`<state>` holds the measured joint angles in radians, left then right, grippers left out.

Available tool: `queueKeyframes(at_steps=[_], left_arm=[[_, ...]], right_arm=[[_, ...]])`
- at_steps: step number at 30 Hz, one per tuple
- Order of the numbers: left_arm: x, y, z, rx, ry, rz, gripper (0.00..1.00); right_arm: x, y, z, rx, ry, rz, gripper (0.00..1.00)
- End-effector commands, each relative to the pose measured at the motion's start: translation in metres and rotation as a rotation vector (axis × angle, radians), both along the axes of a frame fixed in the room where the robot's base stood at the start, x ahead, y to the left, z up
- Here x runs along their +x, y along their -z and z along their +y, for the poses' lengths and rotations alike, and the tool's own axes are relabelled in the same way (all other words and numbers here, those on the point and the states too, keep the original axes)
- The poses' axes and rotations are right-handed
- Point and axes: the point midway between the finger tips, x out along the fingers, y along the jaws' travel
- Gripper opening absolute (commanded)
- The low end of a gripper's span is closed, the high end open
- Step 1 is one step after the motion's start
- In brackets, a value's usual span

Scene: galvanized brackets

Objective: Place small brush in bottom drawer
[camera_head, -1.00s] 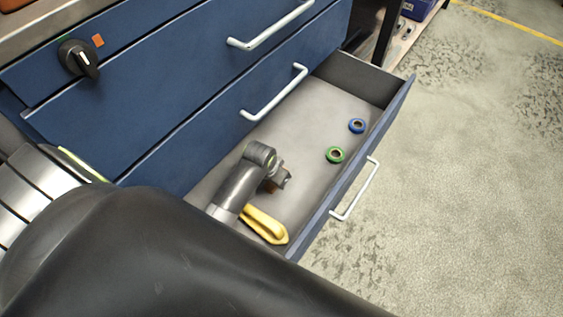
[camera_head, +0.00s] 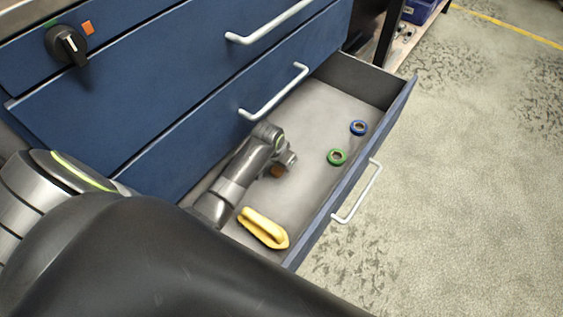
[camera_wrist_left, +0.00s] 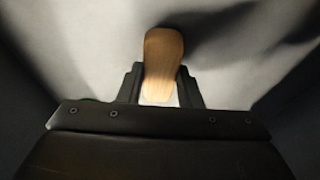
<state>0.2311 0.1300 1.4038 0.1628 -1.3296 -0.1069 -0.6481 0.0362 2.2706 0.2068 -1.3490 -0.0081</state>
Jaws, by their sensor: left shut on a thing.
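The small brush (camera_wrist_left: 162,62) shows in the left wrist view as a wooden, rounded piece between the two dark fingers. My left gripper (camera_wrist_left: 160,88) is shut on it. In the head view the left gripper (camera_head: 283,165) is inside the open bottom drawer (camera_head: 318,112), near its left part, with a bit of the brown brush (camera_head: 278,171) showing beside it. The wrist hides most of the brush there. I cannot tell whether the brush touches the drawer floor. My right gripper is not in view.
A yellow object (camera_head: 263,228) lies in the drawer's near end. Closed blue drawers with a white handle (camera_head: 273,92) stand above. The drawer's middle floor is clear.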

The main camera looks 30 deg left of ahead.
Motion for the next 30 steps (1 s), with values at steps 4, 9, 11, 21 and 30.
queueKeyframes(at_steps=[4, 9, 11, 21, 30], left_arm=[[0.0, 0.002, 0.0, 0.0, 0.0, 0.001, 0.41], [0.0, 0.002, 0.0, 0.0, 0.0, 0.001, 0.54], [0.0, 0.002, 0.0, 0.0, 0.0, 0.001, 0.54], [-0.003, -0.013, 0.0, 0.0, 0.0, 0.0, 0.54], [-0.06, -0.014, 0.008, -0.001, -0.002, 0.003, 0.54]], right_arm=[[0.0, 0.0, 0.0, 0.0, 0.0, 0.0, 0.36], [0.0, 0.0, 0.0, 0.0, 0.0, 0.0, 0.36], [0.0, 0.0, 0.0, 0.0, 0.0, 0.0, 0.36], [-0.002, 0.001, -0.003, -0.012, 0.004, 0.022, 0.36], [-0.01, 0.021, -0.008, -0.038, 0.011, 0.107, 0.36]])
